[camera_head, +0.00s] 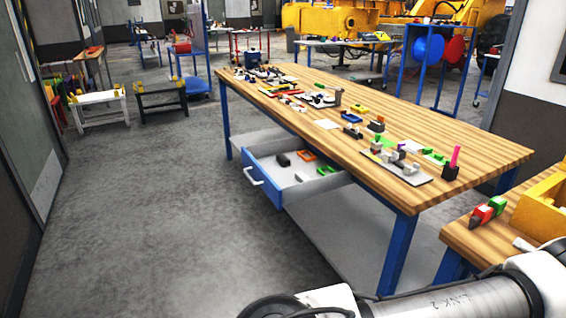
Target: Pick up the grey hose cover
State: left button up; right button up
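I cannot tell which piece is the grey hose cover; the parts are small at this distance. A dark grey piece (283,160) lies in the open drawer (268,184) of the long wooden table (457,160). A grey upright piece (338,97) stands among parts further back on the tabletop. Other greyish pieces sit on a flat grey plate (420,180) near the table's front. Neither gripper shows; only a link of my own arm is at the bottom right.
A second wooden table (470,245) at the right holds a yellow bin (540,208) and red and green pieces (487,211). The drawer juts from the long table's left side. Grey floor (170,220) to the left is clear. White and black stands are further back.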

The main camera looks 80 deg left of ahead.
aim_at(301, 177)
jog(key=u, duration=2.6)
jog(key=z, duration=0.25)
jog(key=i+j+z, duration=0.1)
jog(key=z, duration=0.3)
jog(key=j+z, duration=0.65)
jog(key=z, duration=0.15)
jog(key=j+z, duration=0.25)
jog(key=z, duration=0.15)
jog(key=j+z, duration=0.4)
jog(key=l, duration=0.1)
